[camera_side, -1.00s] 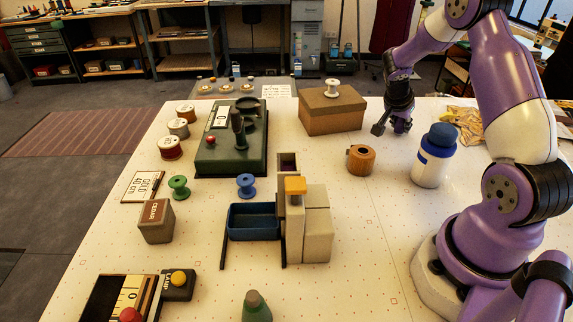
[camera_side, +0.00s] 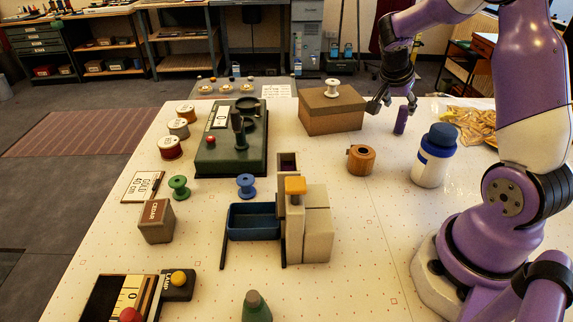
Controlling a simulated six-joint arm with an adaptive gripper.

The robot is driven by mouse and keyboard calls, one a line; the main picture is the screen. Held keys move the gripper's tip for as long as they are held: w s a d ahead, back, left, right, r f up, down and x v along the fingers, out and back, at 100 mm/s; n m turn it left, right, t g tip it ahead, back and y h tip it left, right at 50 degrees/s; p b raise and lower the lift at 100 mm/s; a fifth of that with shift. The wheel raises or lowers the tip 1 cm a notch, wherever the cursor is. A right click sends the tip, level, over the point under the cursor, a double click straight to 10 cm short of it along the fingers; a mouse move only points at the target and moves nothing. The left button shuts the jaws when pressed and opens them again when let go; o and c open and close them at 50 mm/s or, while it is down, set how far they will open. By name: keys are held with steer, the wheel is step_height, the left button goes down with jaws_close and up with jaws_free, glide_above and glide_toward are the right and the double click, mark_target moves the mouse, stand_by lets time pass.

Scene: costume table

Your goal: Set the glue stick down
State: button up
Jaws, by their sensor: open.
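The glue stick (camera_side: 401,120) is a small purple cylinder. It stands upright on the white dotted table (camera_side: 400,220) near the far edge, right of the cardboard box. My gripper (camera_side: 393,104) is just above and around the glue stick's top, with its dark fingers apart. One finger shows to the left of the stick and one to the right. I cannot tell whether a finger still touches it.
The cardboard box (camera_side: 332,112) with a white spool (camera_side: 332,88) on top stands close left of my gripper. An orange-brown round container (camera_side: 361,160) and a white bottle with a blue cap (camera_side: 434,156) stand nearer. Yellowish crumpled material (camera_side: 470,124) lies to the right.

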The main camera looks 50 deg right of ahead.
steer(key=a+r+n+t+y, duration=0.25)
steer(key=a+r+n, duration=0.45)
steer(key=a, duration=0.6)
steer(key=s+a+r+n+t+y, duration=0.1)
steer(key=s+a+n+y, duration=0.1)
steer(key=a+n, duration=0.3)
steer(key=s+a+n+t+y, duration=0.2)
steer(key=s+a+n, duration=0.2)
steer(key=a, duration=0.6)
steer(key=shift+s+r+n, duration=0.2)
steer(key=shift+r+n, duration=0.2)
steer(key=shift+n, duration=0.7)
